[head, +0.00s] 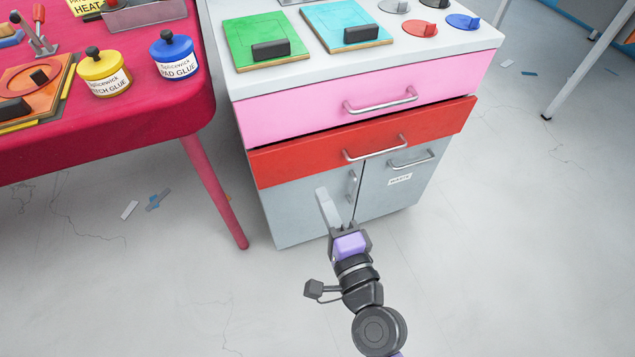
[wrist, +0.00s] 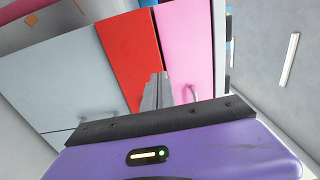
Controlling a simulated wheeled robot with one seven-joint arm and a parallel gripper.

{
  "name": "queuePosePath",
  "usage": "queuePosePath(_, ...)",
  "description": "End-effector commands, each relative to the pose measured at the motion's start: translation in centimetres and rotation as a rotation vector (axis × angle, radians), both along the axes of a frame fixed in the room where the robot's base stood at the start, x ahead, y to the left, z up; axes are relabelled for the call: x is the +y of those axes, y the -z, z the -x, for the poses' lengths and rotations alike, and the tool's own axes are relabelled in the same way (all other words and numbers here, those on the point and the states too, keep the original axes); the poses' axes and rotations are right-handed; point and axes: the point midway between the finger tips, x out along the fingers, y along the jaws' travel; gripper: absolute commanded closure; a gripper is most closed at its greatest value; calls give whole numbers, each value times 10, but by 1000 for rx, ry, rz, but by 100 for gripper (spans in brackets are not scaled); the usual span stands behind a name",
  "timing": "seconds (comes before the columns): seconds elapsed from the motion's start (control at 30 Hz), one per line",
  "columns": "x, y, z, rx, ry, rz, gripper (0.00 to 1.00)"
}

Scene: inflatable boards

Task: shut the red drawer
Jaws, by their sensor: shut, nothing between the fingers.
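The red drawer (head: 365,143) is the second front down on a white-topped cabinet, with a silver bar handle (head: 375,150). In the head view its front stands slightly proud of the grey doors below, with a dark gap along its top edge. It also shows in the wrist view (wrist: 128,48) as a red band, its handle hidden there. My gripper (head: 322,192) is shut and empty, its fingers pointing toward the cabinet, in the picture just below the drawer's lower edge. In the wrist view the fingertips (wrist: 157,88) overlap the red and pink fronts; I cannot tell whether they touch.
A pink drawer (head: 370,97) is above and grey doors (head: 310,207) with handles are below. Green (head: 265,42) and cyan (head: 347,36) boards lie on top. A red table (head: 100,140) with glue pots stands left. Floor to the right is mostly clear.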

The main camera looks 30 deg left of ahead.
Motion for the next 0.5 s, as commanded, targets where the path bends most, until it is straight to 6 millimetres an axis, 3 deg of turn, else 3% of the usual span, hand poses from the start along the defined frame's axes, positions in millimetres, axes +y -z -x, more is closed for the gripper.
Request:
queuePosePath(0.27,-8,-7,14,25,-10,-9,100)
queuePosePath(0.5,-1,-3,21,469,-14,-349,100)
